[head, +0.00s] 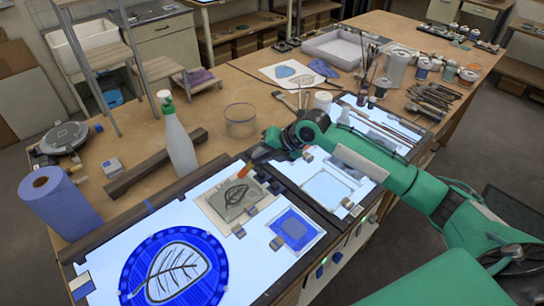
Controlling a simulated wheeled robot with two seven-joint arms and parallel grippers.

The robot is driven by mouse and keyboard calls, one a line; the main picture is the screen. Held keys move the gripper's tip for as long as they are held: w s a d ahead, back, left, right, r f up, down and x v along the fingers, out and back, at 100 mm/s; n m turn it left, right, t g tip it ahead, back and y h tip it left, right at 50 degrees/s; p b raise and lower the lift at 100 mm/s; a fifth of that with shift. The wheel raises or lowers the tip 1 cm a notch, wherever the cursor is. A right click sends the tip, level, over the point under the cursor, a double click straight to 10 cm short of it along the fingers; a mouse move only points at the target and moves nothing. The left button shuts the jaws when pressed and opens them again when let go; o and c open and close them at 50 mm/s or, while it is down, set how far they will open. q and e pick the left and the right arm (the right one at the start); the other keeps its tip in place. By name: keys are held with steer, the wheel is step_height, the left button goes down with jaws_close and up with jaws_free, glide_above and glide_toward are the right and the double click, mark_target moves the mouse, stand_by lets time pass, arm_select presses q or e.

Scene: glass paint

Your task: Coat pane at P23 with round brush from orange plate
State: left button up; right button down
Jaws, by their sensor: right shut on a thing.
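My right arm reaches in from the right, and its dark gripper (262,155) is over the back edge of the lit panel. It is shut on a thin tool, which I take to be the round brush; my gripper hides most of it. A small orange piece (244,170) shows just below the gripper, near the top right corner of a grey-green pane (220,205) with a dark leaf outline. A blue pane (293,228) and a pale clear pane (327,188) lie nearby. No P23 label is readable, and I cannot make out an orange plate. My left gripper is out of view.
A round blue piece with a white leaf (172,268) fills the front of the panel. A spray bottle (178,135), a glass jar (240,121) and a blue paper roll (60,202) stand left and behind. Jars (397,67) and brushes crowd the back right.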

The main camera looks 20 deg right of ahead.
steer(key=s+a+p, duration=0.3)
steer(key=s+a, duration=0.5)
steer(key=shift+s+a+p, duration=0.15)
steer(key=shift+a+p, duration=0.2)
steer(key=shift+a, duration=0.05)
stand_by(0.5)
steer(key=shift+p, duration=0.4)
steer(key=shift+f, duration=0.2)
steer(key=shift+f, duration=0.2)
stand_by(0.5)
